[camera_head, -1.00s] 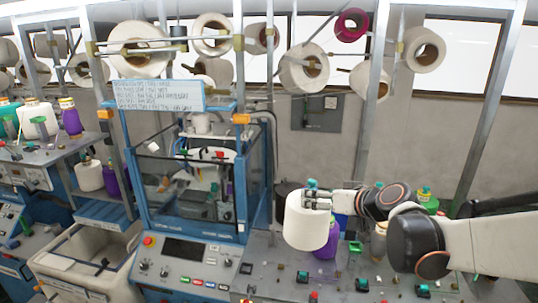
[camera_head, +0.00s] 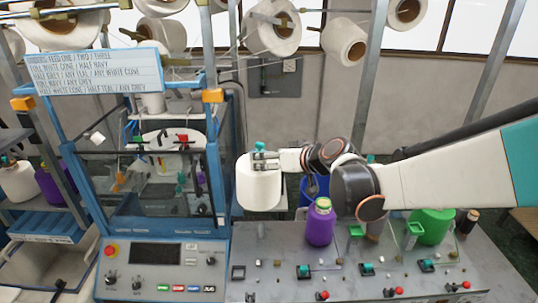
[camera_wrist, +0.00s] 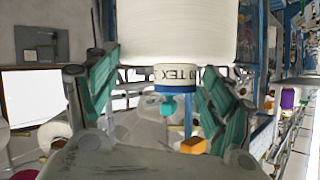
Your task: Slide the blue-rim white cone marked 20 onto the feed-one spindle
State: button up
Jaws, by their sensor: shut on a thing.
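My gripper (camera_head: 264,160) is shut on a white cone (camera_head: 259,186) at its top end. The cone hangs upright in the air above the grey bench's left end, just right of the blue-framed machine (camera_head: 216,165). In the wrist view the white cone (camera_wrist: 178,32) sits between the teal finger pads of my gripper (camera_wrist: 160,85). A blue rim (camera_wrist: 175,88) and black print with "TEX" show at its end; the number is only partly readable. I cannot tell which part is the feed-one spindle.
A purple cone (camera_head: 320,223) stands on the bench (camera_head: 290,245) right of the held cone. A green cone (camera_head: 432,226) stands further right. Switches and knobs line the bench. A lettered sign (camera_head: 98,72) tops the machine. White spools (camera_head: 271,33) hang overhead.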

aim_at(277, 186)
jog(key=shift+s+f+b, duration=0.1)
jog(key=shift+f+b, duration=0.3)
jog(key=shift+f, duration=0.45)
jog(key=shift+f+b, duration=2.25)
jog(key=shift+f, duration=1.45)
notch_tip(277, 186, down, 8)
jog(key=b, duration=0.7)
jog(key=shift+f, duration=0.2)
jog(key=shift+b, duration=0.3)
jog(key=o, duration=2.2)
jog(key=shift+c, duration=0.2)
jog(key=v, duration=1.2)
